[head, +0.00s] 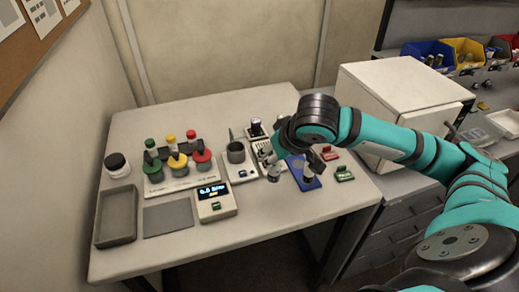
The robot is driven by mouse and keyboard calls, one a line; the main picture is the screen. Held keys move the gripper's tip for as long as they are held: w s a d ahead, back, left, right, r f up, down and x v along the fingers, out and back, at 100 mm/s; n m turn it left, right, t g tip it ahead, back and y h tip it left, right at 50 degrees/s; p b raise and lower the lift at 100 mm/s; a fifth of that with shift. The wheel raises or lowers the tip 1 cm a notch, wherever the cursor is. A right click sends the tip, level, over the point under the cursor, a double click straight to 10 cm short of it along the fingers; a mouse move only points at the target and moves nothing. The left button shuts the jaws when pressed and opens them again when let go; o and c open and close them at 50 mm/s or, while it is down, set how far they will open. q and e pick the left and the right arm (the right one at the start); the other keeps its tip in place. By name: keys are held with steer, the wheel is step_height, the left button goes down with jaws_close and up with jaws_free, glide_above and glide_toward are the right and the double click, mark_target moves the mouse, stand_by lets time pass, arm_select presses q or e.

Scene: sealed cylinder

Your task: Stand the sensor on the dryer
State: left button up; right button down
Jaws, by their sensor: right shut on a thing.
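My right gripper (290,170) reaches down over the right half of the table. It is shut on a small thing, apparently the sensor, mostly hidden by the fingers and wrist. Below and beside it is a blue plate (301,182), partly covered by the gripper. No label shows which thing is the dryer. A large white box with a door and handle (385,85) stands to the right. A small unit with a dark grey cup (236,153) stands left of the gripper. My left gripper is not in view.
A display meter (215,204) stands at the front. A grey tray (117,226), a flat grey pad (168,219) and a dark-lidded jar (116,164) are at the left. Green, yellow and red-topped pots (178,163) stand nearby. Small red (329,153) and green (344,174) pieces lie right of the gripper.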

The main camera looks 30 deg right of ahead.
steer(key=shift+d+r, duration=0.15)
steer(key=shift+d, duration=0.3)
steer(key=shift+w+d+r, duration=0.15)
steer(key=shift+w+d, duration=0.05)
steer(key=w+d+f+p, duration=0.1)
steer(key=w+d, duration=0.1)
steer(key=w, duration=0.2)
steer(key=w+d+f+p, duration=0.1)
steer(key=w+d+p, duration=0.1)
steer(key=w, duration=0.3)
steer(key=w+d+f+p, duration=0.2)
steer(key=w, duration=0.3)
steer(key=shift+w, duration=0.2)
steer(key=shift+f, duration=0.5)
steer(key=shift+f, duration=0.1)
steer(key=c, duration=1)
jaws_free()
